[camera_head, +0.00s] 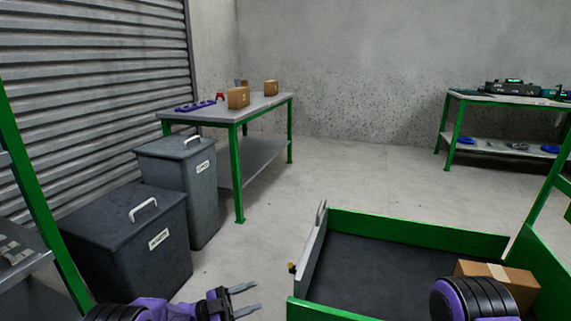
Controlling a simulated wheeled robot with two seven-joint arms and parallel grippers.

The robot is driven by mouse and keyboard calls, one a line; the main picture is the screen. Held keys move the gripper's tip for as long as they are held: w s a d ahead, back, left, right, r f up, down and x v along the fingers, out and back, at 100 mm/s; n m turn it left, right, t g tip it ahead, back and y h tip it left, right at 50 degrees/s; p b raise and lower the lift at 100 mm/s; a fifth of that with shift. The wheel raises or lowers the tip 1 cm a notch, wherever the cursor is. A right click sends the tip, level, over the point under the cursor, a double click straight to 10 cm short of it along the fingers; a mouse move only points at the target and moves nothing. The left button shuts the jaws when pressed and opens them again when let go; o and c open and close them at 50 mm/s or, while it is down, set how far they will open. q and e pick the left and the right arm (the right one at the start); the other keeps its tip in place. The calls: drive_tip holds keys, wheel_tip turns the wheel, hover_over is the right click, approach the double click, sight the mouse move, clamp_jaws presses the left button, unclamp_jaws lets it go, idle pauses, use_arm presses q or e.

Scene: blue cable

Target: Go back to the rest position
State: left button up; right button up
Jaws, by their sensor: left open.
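My left gripper (246,299) shows at the bottom of the head view, left of centre. Its two grey fingers are apart and point right, with nothing between them. It is in front of the dark bins and left of the green-edged cart. A purple and black part of my right arm shows at the bottom right, in front of a cardboard box (518,284). My right gripper is out of view.
The green-edged cart (420,232) fills the lower right and holds the box. Two lidded bins (120,240) stand at left. A table (262,107) carries boxes at the back. Another table (478,97) at right has blue items (467,143) below. Open floor lies between.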

use_arm(q)
drive_tip(key=s+a+f+n+t+y, duration=0.5)
drive_tip(key=f+n+y, duration=0.3)
drive_tip(key=n, duration=0.2)
drive_tip(key=s+a+f+n+t+y, duration=0.4)
drive_tip(key=s+a+f+n+y, duration=0.15)
drive_tip(key=f+n+y, duration=0.45)
drive_tip(key=s+a+f+n+g+y, duration=0.1)
drive_tip(key=s+a+n+g+y, duration=0.3)
drive_tip(key=s, duration=0.9)
drive_tip(key=s+a+n+g+y, duration=0.2)
drive_tip(key=s+a+n+g, duration=0.35)
drive_tip(key=s, duration=0.85)
wheel_tip(320, 180, down, 10)
drive_tip(key=s+b, duration=0.1)
drive_tip(key=b, duration=0.9)
wheel_tip(320, 180, up, 37)
drive_tip(key=p, duration=3.7)
drive_tip(key=shift+w+a+r+m+y, duration=0.15)
drive_tip(key=shift+a+m+y, duration=0.1)
drive_tip(key=shift+m+y, duration=0.1)
